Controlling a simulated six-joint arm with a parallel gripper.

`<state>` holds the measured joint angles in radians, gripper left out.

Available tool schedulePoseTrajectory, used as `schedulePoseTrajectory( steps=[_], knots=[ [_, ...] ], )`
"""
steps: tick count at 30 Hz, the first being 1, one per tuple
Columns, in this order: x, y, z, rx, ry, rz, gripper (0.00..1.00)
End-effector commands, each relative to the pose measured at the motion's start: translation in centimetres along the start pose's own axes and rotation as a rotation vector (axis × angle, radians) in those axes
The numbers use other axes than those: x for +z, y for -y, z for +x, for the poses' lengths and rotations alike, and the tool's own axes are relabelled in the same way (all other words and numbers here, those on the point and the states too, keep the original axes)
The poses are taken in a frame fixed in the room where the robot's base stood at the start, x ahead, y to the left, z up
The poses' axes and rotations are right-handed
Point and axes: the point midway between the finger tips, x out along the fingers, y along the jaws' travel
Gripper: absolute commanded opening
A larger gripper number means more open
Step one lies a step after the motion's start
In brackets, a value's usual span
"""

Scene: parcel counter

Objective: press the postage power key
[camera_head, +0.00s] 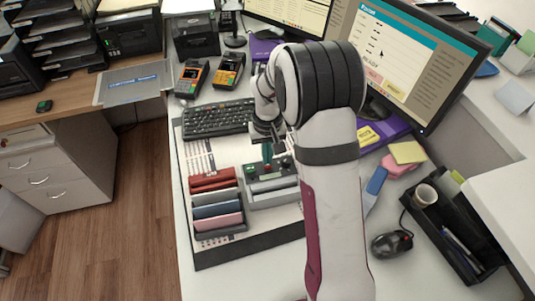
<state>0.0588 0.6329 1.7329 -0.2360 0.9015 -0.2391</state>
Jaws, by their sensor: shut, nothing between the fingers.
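A small grey device (271,186) with a dark top panel stands on the desk mat, just right of the stamp rack. I take it to be the postage machine. Its panel shows small red and green spots, but they are too small to tell which is the power key. My gripper (267,153) points down at the back part of this panel. It is shut and empty. My arm comes in from the lower right and hides the right side of the device. I cannot tell whether the fingertips touch the panel.
A black keyboard (219,118) lies just behind left. A rack of red, grey, blue and pink items (217,207) stands close on the left. Two card terminals (192,78) are farther back. A mouse (392,244) and black organiser (452,236) lie at right.

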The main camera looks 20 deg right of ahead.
Motion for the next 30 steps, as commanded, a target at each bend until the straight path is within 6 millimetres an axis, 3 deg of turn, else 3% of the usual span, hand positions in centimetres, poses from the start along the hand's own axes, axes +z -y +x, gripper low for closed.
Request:
schedulePoseTrajectory(
  steps=[19, 30],
  knots=[
    [0.0, 0.0, 0.8, 0.000, 0.000, 0.000, 0.00],
    [0.0, 0.0, -0.7, 0.000, 0.000, 0.001, 0.00]
  ],
)
